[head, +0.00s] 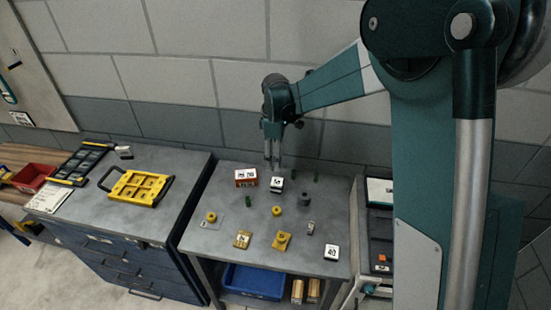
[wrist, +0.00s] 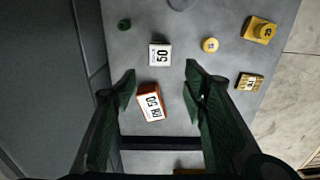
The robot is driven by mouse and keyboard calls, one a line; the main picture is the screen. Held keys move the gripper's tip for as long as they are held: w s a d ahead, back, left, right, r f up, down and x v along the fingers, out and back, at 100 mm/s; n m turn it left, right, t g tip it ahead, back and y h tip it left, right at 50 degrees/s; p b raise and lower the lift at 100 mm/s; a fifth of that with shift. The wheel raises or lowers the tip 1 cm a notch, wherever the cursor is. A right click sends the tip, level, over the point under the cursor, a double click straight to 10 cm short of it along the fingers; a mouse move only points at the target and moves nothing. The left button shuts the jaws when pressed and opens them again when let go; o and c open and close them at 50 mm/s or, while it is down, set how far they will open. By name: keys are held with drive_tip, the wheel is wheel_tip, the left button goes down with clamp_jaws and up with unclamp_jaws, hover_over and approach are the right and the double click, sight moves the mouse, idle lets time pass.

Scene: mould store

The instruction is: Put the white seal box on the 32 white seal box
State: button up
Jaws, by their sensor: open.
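My gripper (head: 273,164) is open and empty above the back of the grey table; in the wrist view its fingers (wrist: 161,82) stand wide apart. A white box (head: 277,185) with a label reading about 50 lies below it; it also shows in the wrist view (wrist: 160,56), just beyond the fingertips. Another white-topped box (head: 331,252) stands at the table's front right corner. Its number looks like 40, but I cannot read it surely. A smaller pale box (head: 310,228) stands behind it. I cannot make out a 32 on any box.
An orange box (head: 246,178) with a white label stands left of the white box; it also shows between the fingers (wrist: 150,107). Several yellow knobs and blocks (head: 283,241), green pegs (head: 248,203) and a grey cylinder (head: 304,200) stand around. Bare tabletop lies between them.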

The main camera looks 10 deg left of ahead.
idle(0.4)
drive_tip(key=s+d+r+m+t, duration=0.2)
drive_tip(key=s+d+r+m, duration=0.2)
drive_tip(key=s+d+r, duration=0.5)
drive_tip(key=s+d+r+m+t, duration=0.1)
drive_tip(key=s+d+r+m, duration=0.3)
drive_tip(key=d+r, duration=0.6)
drive_tip(key=s+d+f+m+t, duration=0.2)
drive_tip(key=s+d+m+t, duration=0.2)
drive_tip(key=s+d+m, duration=0.6)
drive_tip(key=s+d, duration=0.7)
drive_tip(key=s, duration=0.3)
drive_tip(key=shift+d, duration=0.3)
drive_tip(key=shift+s+f, duration=0.1)
drive_tip(key=shift+f, duration=0.15)
